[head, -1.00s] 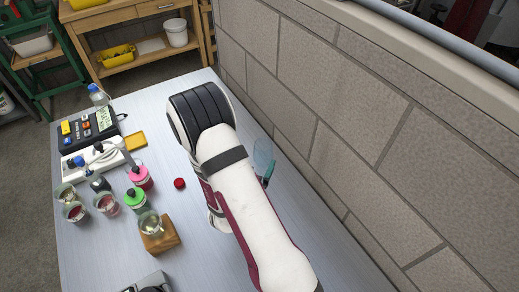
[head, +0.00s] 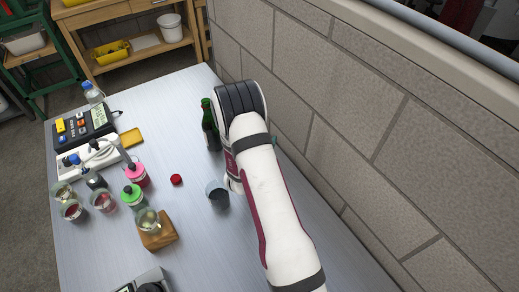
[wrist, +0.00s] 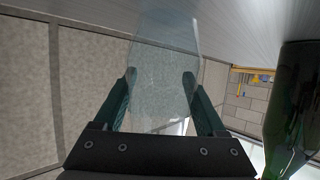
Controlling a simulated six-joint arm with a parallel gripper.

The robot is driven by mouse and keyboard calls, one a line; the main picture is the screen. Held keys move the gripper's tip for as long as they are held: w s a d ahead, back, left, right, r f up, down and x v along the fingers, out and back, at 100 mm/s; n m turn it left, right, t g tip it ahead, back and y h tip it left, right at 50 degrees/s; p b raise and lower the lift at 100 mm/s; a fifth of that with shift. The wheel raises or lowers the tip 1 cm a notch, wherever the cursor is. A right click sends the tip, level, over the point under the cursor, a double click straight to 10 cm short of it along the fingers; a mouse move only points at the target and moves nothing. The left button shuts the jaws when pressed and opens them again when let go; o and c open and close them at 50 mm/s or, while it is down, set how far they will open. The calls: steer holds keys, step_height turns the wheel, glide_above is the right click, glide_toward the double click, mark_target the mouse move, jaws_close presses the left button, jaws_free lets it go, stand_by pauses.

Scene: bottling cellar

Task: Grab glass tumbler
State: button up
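The glass tumbler (wrist: 163,60) is clear and shows in the wrist view, between and ahead of my gripper's two fingers (wrist: 160,78). The fingers are apart, one at each side of the glass. I cannot tell whether they press on it. In the head view my arm hides the tumbler and nearly all of the gripper; only a small teal bit (head: 274,141) shows beside the wall.
A green bottle (head: 210,128) stands just left of my arm; it also shows in the wrist view (wrist: 293,110). A dark grey cup (head: 217,193) and a red cap (head: 176,179) are nearby. The block wall (head: 340,140) is close on the right. Jars and devices fill the table's left.

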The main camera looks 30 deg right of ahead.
steer(key=c, duration=0.7)
steer(key=shift+r, duration=0.1)
steer(key=shift+c, duration=0.2)
